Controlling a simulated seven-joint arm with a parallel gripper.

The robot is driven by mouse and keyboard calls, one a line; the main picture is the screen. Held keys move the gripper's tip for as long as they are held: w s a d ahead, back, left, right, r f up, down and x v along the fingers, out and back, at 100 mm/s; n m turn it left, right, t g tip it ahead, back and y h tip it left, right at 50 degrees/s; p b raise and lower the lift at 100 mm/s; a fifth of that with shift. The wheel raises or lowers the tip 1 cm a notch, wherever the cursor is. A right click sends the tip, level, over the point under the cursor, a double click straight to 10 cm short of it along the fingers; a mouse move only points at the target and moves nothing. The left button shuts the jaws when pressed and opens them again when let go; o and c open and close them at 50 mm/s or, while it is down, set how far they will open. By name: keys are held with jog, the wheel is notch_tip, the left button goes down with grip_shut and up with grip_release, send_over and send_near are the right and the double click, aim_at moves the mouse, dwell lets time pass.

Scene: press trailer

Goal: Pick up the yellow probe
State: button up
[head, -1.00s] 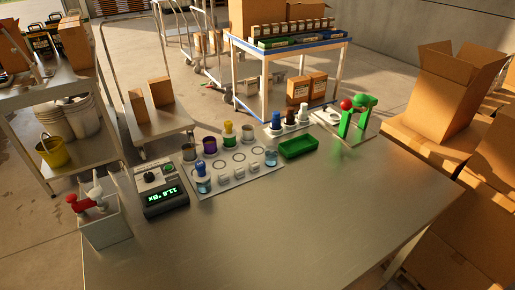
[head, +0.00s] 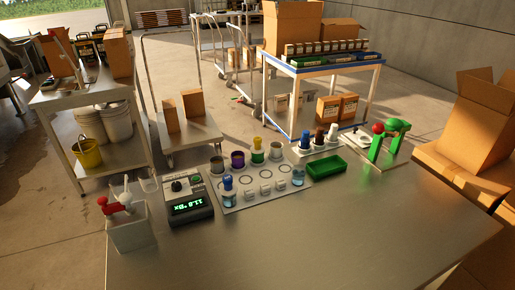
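A yellow piece (head: 257,143) stands upright in a green-banded cup (head: 258,156) at the back of a white board (head: 236,203) with ring marks; it is the only yellow probe-like thing on the table. Its lower part is hidden in the cup. A grey cup (head: 276,151) stands to its right and a purple-topped cup (head: 238,160) to its left. My gripper does not show in the head view.
A meter with a lit green display (head: 188,200) and a white holder with red and white handles (head: 126,225) stand to the left. A green tray (head: 326,168), blue, dark and white bottles (head: 318,139) and a green stand (head: 385,145) are right. The table front (head: 330,235) is clear.

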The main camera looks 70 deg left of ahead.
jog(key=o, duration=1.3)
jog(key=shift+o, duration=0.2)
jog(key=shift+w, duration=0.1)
